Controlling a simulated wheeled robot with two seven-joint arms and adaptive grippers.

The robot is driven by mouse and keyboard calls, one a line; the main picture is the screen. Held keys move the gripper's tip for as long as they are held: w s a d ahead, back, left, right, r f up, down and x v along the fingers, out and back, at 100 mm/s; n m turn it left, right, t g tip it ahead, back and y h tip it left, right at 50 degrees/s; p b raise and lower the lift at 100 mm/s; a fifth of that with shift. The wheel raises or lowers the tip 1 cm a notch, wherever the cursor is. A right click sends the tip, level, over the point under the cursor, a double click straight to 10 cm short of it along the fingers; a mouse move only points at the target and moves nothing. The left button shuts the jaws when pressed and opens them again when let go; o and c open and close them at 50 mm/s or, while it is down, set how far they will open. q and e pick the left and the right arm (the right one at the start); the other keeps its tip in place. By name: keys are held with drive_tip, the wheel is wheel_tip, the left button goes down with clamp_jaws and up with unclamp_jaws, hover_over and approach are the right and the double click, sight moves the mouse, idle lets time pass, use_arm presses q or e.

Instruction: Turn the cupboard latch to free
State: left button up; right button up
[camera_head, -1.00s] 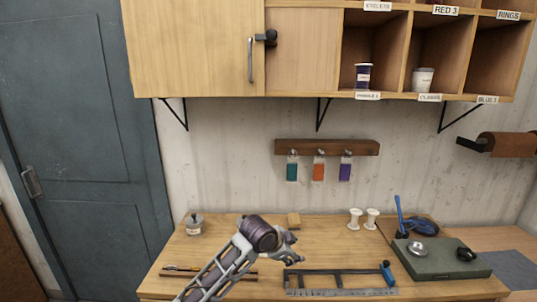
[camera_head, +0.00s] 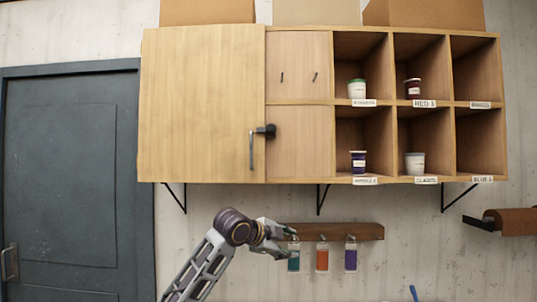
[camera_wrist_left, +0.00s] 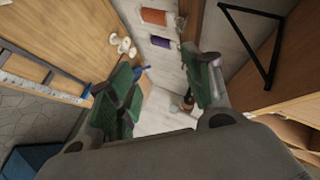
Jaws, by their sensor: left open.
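The black cupboard latch (camera_head: 268,131) sits across the right edge of the closed, light wooden cupboard door (camera_head: 200,100) and appears to lie level. A grey upright door handle (camera_head: 251,150) is just left of it. My left gripper (camera_head: 284,240) is below the cupboard, well under the latch and apart from it, near the left end of the tag rack. In the left wrist view its green-padded fingers (camera_wrist_left: 165,85) are spread with nothing between them. The latch does not show in that view. My right gripper is not in view.
Open cubbies (camera_head: 425,140) with several pots are right of the latch. A wooden rack (camera_head: 345,231) with teal, orange and purple tags hangs below. Black brackets, one in the left wrist view (camera_wrist_left: 268,45), support the cupboard. A dark door (camera_head: 70,190) stands left. Wall before the gripper is partly free.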

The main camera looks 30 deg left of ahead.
use_arm(q)
wheel_tip(320, 180, up, 9)
drive_tip(key=s+a+m+t, duration=0.1)
drive_tip(key=a, duration=0.1)
drive_tip(key=m+t+h, duration=0.2)
drive_tip(key=m+t, duration=0.2)
drive_tip(key=m, duration=0.1)
approach(269, 128)
drive_tip(key=s, duration=0.4)
drive_tip(key=shift+a, duration=0.5)
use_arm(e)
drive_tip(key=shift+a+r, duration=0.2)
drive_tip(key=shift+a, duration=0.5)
use_arm(q)
drive_tip(key=shift+w, duration=0.1)
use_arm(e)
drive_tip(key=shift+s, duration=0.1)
use_arm(q)
drive_tip(key=p+x, duration=0.4)
drive_tip(key=x, duration=0.8)
drive_tip(key=shift+w+p, duration=0.1)
drive_tip(key=shift+p, duration=0.2)
drive_tip(key=shift+w+d+f, duration=0.1)
drive_tip(key=shift+w+d, duration=0.1)
drive_tip(key=shift+w, duration=0.5)
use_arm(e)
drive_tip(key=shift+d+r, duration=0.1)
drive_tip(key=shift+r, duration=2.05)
use_arm(q)
drive_tip(key=shift+c, duration=0.2)
